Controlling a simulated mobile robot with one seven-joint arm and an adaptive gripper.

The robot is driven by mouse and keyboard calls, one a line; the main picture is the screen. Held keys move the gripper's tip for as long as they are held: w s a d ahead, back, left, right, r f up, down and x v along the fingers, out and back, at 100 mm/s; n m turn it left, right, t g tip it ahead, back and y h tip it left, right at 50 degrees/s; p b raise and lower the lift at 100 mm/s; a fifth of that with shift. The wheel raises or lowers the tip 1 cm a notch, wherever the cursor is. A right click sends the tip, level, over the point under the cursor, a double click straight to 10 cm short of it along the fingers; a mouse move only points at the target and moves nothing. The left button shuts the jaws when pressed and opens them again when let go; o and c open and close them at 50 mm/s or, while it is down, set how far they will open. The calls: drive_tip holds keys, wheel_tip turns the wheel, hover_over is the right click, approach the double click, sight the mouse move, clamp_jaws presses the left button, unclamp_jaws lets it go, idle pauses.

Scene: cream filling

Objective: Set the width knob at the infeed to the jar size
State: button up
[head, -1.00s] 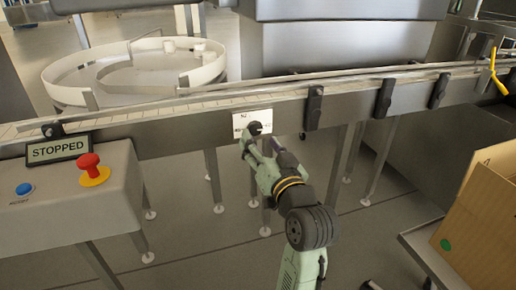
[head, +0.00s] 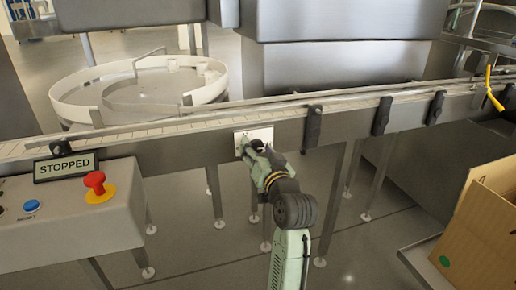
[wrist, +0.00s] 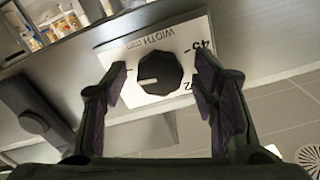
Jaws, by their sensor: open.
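The width knob (wrist: 160,72) is black and round with a pale pointer mark. It sits on a white plate (wrist: 190,40) lettered "WIDTH mm", with a "45" mark and a partly hidden figure ending in 2. The pointer is at the left side of the knob in the wrist view. My gripper (wrist: 160,90) is open, with one finger on each side of the knob and visible gaps to it. In the head view my gripper (head: 250,148) is at the white plate (head: 265,133) on the conveyor's front side and mostly hides the knob.
The conveyor (head: 210,150) runs across the view, with black brackets (head: 313,127) to the right. At left are a "STOPPED" sign (head: 66,167), a red button (head: 95,182) and a blue button (head: 31,206). A cardboard box (head: 490,220) stands at the right.

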drive_tip(key=c, duration=1.2)
drive_tip(key=shift+o, duration=0.2)
